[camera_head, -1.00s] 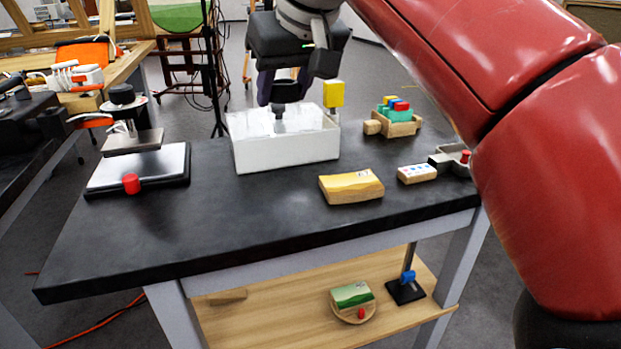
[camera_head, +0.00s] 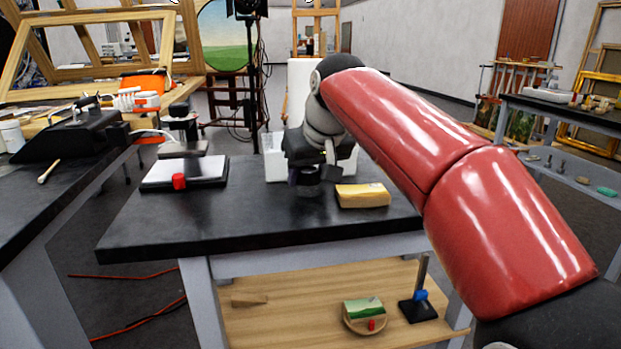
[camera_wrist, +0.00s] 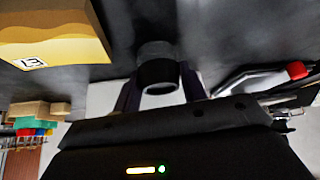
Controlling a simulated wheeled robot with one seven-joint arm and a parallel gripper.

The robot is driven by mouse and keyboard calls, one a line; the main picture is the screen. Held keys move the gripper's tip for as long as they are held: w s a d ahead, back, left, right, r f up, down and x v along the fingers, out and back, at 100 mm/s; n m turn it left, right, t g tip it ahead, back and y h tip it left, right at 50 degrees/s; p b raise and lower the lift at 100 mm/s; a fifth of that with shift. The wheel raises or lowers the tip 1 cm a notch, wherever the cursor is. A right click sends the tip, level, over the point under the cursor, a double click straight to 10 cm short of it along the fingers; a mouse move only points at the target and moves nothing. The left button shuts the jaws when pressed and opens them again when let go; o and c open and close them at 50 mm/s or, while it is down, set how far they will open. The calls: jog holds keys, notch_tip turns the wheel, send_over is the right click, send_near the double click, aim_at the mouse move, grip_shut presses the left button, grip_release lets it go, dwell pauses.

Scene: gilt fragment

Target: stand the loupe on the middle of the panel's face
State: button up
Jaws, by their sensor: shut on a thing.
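The loupe (camera_head: 308,190), a short dark cylinder with a grey band, is between my gripper's fingers (camera_head: 308,174). It also shows in the wrist view (camera_wrist: 158,68), gripped and seen against the black tabletop. My gripper is shut on it, low near the table's middle; I cannot tell whether the loupe touches the tabletop. The panel (camera_head: 363,195), a small yellow block with a painted face and a small white label, lies flat just right of the gripper. In the wrist view the panel (camera_wrist: 50,35) is at upper left, apart from the loupe.
A white open box (camera_head: 274,165) stands behind my gripper on the black table (camera_head: 220,220). A flat plate stand with a red knob (camera_head: 179,181) is at the left. A green painted piece (camera_head: 362,308) and a small stand (camera_head: 418,308) are on the lower shelf. The front-left tabletop is clear.

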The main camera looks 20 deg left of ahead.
jog(key=shift+f, duration=0.15)
jog(key=o, duration=1)
jog(key=shift+c, duration=0.2)
jog(key=shift+s+d+r, duration=0.1)
jog(key=shift+d+r, duration=0.05)
jog(key=shift+r, duration=0.4)
jog(key=p+v, duration=0.2)
jog(key=v, duration=0.9)
jog(key=shift+r, duration=0.1)
